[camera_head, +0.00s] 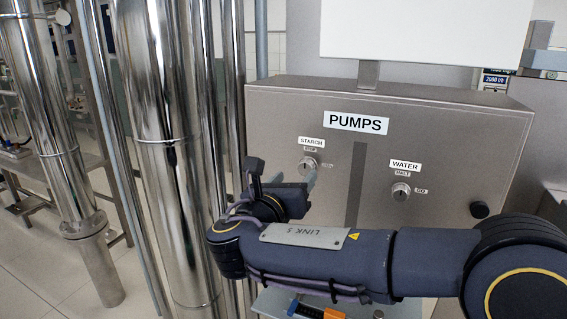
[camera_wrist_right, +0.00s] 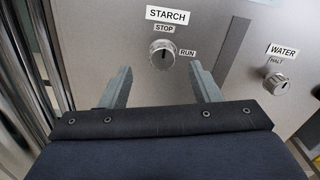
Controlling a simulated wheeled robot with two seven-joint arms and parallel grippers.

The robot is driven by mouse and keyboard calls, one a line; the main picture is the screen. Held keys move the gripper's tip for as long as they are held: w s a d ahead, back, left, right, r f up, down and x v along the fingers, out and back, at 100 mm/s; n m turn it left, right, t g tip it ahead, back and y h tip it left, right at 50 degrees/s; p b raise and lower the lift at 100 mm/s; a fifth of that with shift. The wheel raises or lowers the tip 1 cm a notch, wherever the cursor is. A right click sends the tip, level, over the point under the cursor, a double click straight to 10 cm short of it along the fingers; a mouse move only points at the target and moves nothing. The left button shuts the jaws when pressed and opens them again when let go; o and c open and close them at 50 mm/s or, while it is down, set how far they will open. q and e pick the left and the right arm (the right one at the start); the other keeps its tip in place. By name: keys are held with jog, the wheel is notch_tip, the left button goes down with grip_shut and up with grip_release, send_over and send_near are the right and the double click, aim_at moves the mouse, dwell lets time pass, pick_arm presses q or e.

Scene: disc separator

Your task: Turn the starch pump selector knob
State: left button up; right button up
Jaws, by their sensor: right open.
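The starch selector knob (camera_head: 308,164) is a round metal knob on the grey pump panel (camera_head: 440,125), under a STARCH label. In the right wrist view the starch knob (camera_wrist_right: 162,54) sits between STOP and RUN labels. My right gripper (camera_head: 297,178) is in front of the panel near the starch knob. In the wrist view its two grey fingers (camera_wrist_right: 160,80) are spread apart, with the knob seen beyond and between the tips and nothing held. Contact with the knob cannot be told. My left gripper is not in view.
The water knob (camera_head: 401,191) is on the same panel to the right, and it also shows in the wrist view (camera_wrist_right: 276,84). A black round button (camera_head: 479,209) sits further right. Tall shiny steel pipes (camera_head: 165,130) stand close on the left. A blank white board (camera_head: 425,30) is above.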

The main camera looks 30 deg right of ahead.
aim_at(306, 170)
jog(key=p+x, duration=0.1)
jog(key=x, duration=0.6)
jog(key=shift+s+d+f, duration=0.1)
jog(key=c, duration=1)
jog(key=shift+f+m+b, duration=0.15)
jog(key=shift+m+b, duration=0.8)
jog(key=shift+m, duration=0.15)
jog(key=m+b, duration=1.1)
jog(key=shift+s+f+m, duration=0.1)
jog(key=shift+f+m, duration=0.05)
jog(key=shift+m, duration=0.15)
jog(key=shift+d+m+b, duration=0.1)
jog(key=shift+m+b, duration=1.75)
jog(key=shift+m, duration=0.25)
jog(key=o, duration=1)
jog(key=shift+r, duration=0.25)
